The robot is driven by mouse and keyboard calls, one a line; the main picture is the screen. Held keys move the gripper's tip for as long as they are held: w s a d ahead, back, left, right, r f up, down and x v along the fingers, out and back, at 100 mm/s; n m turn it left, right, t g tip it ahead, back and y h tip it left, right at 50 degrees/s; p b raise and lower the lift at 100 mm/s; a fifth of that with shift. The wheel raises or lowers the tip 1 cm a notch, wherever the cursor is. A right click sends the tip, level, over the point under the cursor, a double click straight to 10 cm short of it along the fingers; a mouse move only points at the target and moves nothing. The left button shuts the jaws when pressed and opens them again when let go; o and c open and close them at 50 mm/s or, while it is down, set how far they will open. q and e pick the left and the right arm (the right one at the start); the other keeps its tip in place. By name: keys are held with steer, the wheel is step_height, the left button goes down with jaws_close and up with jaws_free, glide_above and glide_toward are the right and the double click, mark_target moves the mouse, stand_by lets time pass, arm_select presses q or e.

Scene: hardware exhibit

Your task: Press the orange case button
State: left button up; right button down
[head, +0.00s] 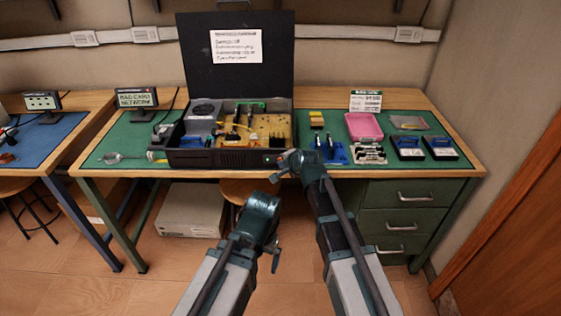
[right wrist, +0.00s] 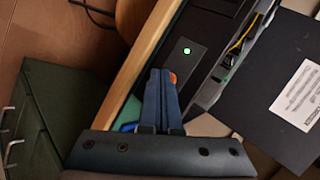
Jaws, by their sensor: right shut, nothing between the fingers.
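The open black case (head: 233,158) stands on the green mat of the workbench, its lid raised with a white note on it. The orange button (right wrist: 174,78) shows in the right wrist view on the case's front part, close to a small green light (right wrist: 187,51). My right gripper (right wrist: 160,73) is shut and empty, its fingertips right beside the button and partly covering it. I cannot tell whether they touch it. In the head view my right gripper (head: 278,174) is at the case's front right corner. My left gripper (head: 275,262) is small and low in front of the bench; its jaws are unclear.
Right of the case are a pink tray (head: 363,126), blue-and-black boxes (head: 408,147) and a small sign (head: 365,101). Green drawers (head: 400,222) stand under the bench's right side. A sign reading "bad card network" (head: 137,98) stands at the left.

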steer(key=shift+w, duration=0.15)
stand_by(0.5)
steer(key=shift+s, duration=0.85)
steer(key=s, duration=0.5)
stand_by(0.7)
